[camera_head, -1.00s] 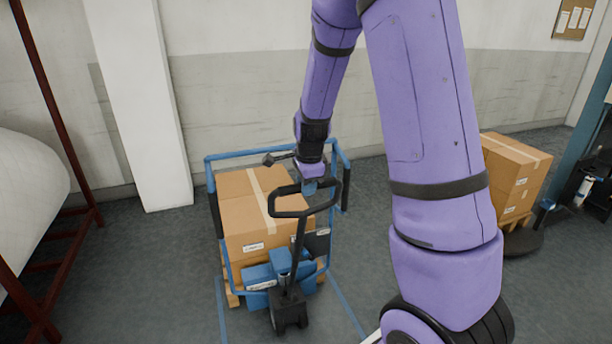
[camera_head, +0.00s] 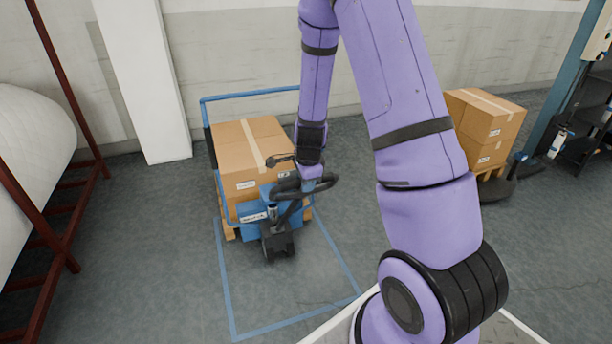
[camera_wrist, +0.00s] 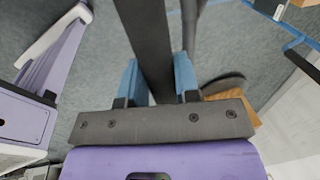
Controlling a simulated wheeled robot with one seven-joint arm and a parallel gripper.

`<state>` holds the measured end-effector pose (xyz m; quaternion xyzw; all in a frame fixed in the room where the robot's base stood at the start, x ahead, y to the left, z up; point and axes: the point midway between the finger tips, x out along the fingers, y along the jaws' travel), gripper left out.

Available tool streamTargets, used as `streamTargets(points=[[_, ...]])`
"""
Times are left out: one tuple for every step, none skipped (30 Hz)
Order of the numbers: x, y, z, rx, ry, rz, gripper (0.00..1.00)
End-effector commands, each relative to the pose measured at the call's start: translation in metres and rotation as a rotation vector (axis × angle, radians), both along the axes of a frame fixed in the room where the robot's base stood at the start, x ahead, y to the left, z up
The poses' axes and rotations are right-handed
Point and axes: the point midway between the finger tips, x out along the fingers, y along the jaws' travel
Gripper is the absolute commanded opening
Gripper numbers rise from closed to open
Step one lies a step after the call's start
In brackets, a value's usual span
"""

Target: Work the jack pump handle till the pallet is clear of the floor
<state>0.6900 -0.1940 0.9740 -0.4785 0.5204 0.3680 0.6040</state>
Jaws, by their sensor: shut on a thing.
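The pallet jack's black pump handle (camera_head: 287,190) stands tilted toward me, its loop low in front of the load in the head view. My gripper (camera_head: 318,184) is at the right side of that loop. In the wrist view my gripper (camera_wrist: 158,82) has its blue fingers closed on both sides of a dark bar of the handle (camera_wrist: 148,35). The jack's blue body (camera_head: 252,218) and black wheel unit (camera_head: 277,243) sit on the floor. The wooden pallet (camera_head: 229,232) shows only at its edges under the cartons; I cannot tell whether it touches the floor.
Brown cartons (camera_head: 240,157) stand on the pallet, with a blue frame (camera_head: 250,92) behind. A blue floor outline (camera_head: 226,290) lies in front. More cartons (camera_head: 484,122) stand at right. A red rack (camera_head: 60,130) with a white roll (camera_head: 30,150) is at left.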

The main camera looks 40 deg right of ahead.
Motion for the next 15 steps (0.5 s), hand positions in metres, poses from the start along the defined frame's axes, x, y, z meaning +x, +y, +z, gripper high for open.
streamTargets(points=[[-0.0015,0.0005,-0.0041,0.002,0.007,0.000,0.00],[-0.0014,0.0005,-0.0045,0.002,0.006,0.000,0.00],[-0.0011,0.0005,-0.0047,0.002,0.006,0.000,0.00],[-0.0009,0.0005,-0.0048,0.001,0.005,0.000,0.00],[-0.0007,0.0005,-0.0047,0.000,0.005,0.001,0.00],[-0.0004,0.0004,-0.0046,0.000,0.004,0.001,0.00],[-0.0002,0.0004,-0.0045,0.000,0.003,0.001,0.00],[-0.0001,0.0003,-0.0043,0.000,0.003,0.001,0.00],[0.0002,0.0003,-0.0042,-0.001,0.002,0.001,0.00],[0.0003,0.0001,-0.0040,-0.001,0.002,0.001,0.00],[0.0005,0.0001,-0.0039,-0.001,0.001,0.001,0.00],[0.0007,0.0000,-0.0037,-0.001,0.001,0.001,0.00],[0.0008,0.0000,-0.0036,-0.001,0.000,0.001,0.32],[0.0009,-0.0001,-0.0035,-0.001,0.000,0.001,0.39],[0.0010,-0.0001,-0.0034,-0.001,0.000,0.001,0.48]])
